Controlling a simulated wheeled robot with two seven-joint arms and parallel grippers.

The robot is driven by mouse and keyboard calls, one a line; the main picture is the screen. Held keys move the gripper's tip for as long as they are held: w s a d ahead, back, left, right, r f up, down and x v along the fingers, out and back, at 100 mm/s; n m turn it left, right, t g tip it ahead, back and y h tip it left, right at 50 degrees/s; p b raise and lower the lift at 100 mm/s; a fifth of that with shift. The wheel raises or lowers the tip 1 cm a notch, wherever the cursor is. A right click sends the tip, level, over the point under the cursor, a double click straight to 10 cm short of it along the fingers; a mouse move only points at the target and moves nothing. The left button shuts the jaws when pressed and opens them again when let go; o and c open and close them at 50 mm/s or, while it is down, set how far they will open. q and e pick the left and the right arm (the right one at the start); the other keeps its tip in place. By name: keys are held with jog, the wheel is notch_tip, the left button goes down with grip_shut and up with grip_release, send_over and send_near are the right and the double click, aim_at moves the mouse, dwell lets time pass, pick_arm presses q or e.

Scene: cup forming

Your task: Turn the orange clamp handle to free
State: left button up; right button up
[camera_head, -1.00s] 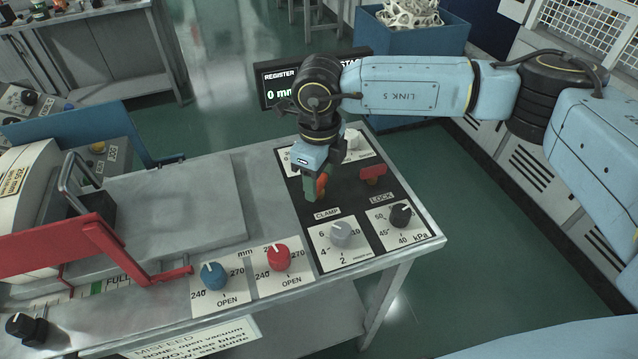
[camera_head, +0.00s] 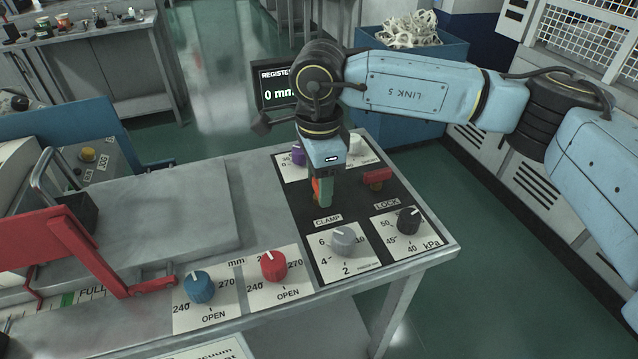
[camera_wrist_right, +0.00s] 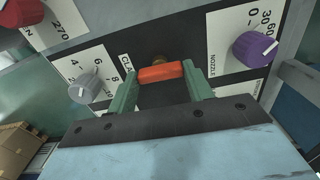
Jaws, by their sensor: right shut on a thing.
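The orange clamp handle (camera_wrist_right: 160,73) lies between the green fingers of my right gripper (camera_wrist_right: 162,90) in the right wrist view. In the head view my right gripper (camera_head: 323,192) points down at the black panel just above the CLAMP label, and the handle (camera_head: 316,190) is mostly hidden behind its fingers. The gripper is shut on the handle. The red lock handle (camera_head: 377,175) stands to the right, above the LOCK label, apart from the gripper. My left gripper is not in view.
Near the clamp are a grey knob (camera_head: 343,240), a black knob (camera_head: 408,220) and a purple knob (camera_head: 298,154). A red knob (camera_head: 273,266) and a blue knob (camera_head: 199,287) stand at the front. A red guard frame (camera_head: 60,245) rises at left.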

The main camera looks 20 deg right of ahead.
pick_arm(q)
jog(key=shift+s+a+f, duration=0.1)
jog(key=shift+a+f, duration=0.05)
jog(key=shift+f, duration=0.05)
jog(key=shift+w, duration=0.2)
pick_arm(e)
jog(key=shift+n, duration=0.3)
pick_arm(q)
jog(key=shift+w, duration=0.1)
pick_arm(e)
jog(key=o, duration=1)
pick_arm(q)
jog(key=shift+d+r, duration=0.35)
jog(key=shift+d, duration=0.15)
pick_arm(e)
notch_tip(320, 180, up, 14)
jog(key=shift+f, duration=0.25)
